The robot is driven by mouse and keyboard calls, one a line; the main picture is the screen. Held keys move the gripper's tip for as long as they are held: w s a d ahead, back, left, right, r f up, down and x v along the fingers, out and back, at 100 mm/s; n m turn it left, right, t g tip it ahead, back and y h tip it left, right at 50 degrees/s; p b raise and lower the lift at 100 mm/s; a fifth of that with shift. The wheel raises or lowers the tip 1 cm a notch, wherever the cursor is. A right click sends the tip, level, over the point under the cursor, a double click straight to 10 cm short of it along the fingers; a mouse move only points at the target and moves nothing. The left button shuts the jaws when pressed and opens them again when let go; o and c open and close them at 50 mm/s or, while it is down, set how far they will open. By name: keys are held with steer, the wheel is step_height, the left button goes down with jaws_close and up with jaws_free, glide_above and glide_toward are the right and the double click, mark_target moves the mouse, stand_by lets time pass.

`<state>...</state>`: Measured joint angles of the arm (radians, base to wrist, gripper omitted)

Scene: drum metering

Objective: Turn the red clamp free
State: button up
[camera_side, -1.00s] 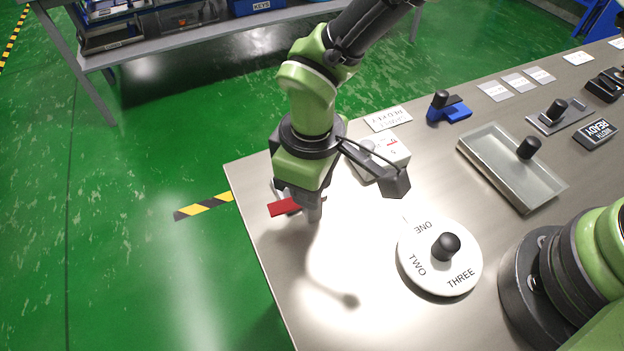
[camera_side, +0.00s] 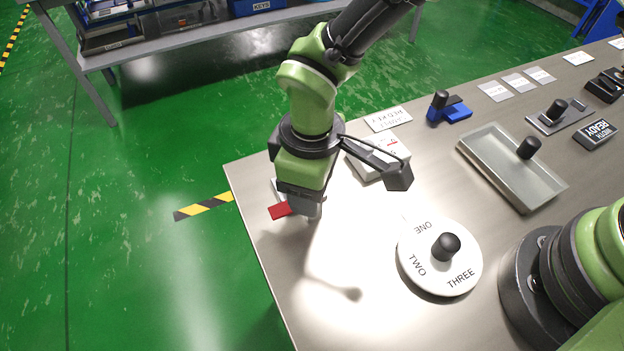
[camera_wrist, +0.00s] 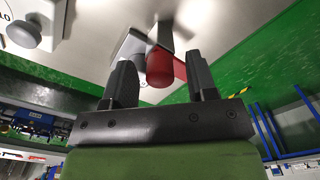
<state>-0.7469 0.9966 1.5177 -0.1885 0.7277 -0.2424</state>
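The red clamp shows in the wrist view as a round red knob (camera_wrist: 160,68) with a red lever extending right. It sits by a light grey plate (camera_wrist: 130,46). In the side view the red clamp (camera_side: 279,211) is at the table's left edge, partly hidden behind my gripper (camera_side: 304,210). My gripper (camera_wrist: 160,82) is open; its two dark fingers stand on either side of the red knob in the wrist view, with a gap on each side. I cannot tell how far down the fingers reach around it.
A white dial (camera_side: 420,276) marked ONE, TWO, THREE with a black knob stands right of my gripper. A white box (camera_side: 378,160) is just behind. A metal tray (camera_side: 500,165) and a blue clamp (camera_side: 452,111) are farther right. Bare table lies in front.

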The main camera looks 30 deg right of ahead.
step_height(320, 180, up, 9)
steer(key=shift+r, duration=0.45)
stand_by(0.5)
steer(key=s+d+r+m+t+y, duration=0.15)
steer(key=d+r+m, duration=0.45)
steer(key=d+r, duration=0.6)
steer(key=s+d+r+m+t, duration=0.3)
steer(key=s+d+m+t, duration=0.2)
steer(key=s+d, duration=0.5)
steer(key=shift+s+d+r+m+t, duration=0.15)
steer(key=shift+s+r+m+t, duration=0.35)
steer(key=shift+m, duration=0.7)
